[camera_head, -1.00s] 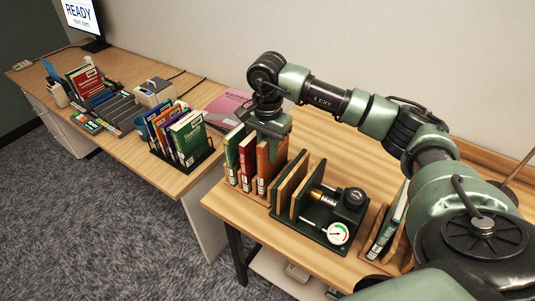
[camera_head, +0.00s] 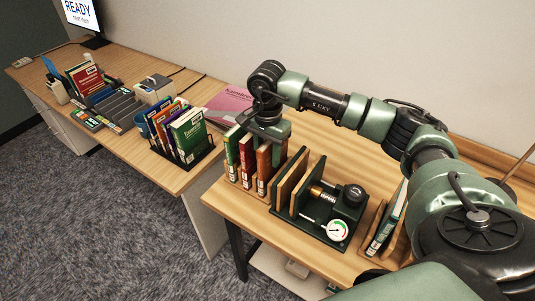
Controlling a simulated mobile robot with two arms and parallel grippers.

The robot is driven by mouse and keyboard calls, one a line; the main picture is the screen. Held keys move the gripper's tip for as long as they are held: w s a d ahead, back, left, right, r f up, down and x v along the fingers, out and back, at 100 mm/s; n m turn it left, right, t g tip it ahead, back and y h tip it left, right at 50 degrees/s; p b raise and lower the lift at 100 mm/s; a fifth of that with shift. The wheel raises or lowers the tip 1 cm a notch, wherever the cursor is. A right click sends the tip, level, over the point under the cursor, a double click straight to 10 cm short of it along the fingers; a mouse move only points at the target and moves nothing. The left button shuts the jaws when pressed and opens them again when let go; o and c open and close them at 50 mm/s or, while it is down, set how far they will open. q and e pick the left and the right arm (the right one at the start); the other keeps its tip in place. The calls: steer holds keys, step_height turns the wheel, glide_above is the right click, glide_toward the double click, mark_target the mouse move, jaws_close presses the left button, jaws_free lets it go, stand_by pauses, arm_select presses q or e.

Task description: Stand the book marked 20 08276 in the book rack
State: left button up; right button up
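A wooden book rack (camera_head: 248,188) stands at the left end of the near table. It holds a green book (camera_head: 231,150), a red book (camera_head: 246,158) and a brown book (camera_head: 264,166) upright, with white spine labels. The label numbers are too small to read, so I cannot tell which book is 20 08276. My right gripper (camera_head: 272,138) points down at the tops of the red and brown books. Its fingertips are hidden among them, and I cannot tell whether it grips one. My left gripper is not in view.
A green press with wooden boards and a gauge (camera_head: 336,230) stands right of the rack. Further right, a dark teal book (camera_head: 384,228) leans in a wooden holder. The far desk bears a black wire rack of books (camera_head: 187,135), a pink book (camera_head: 229,104) and a roller sorter (camera_head: 118,106).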

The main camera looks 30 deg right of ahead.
steer(key=shift+r, duration=0.3)
step_height(320, 180, up, 11)
steer(key=b, duration=0.4)
steer(key=shift+w+f, duration=0.1)
steer(key=shift+f, duration=0.1)
steer(key=shift+r, duration=0.55)
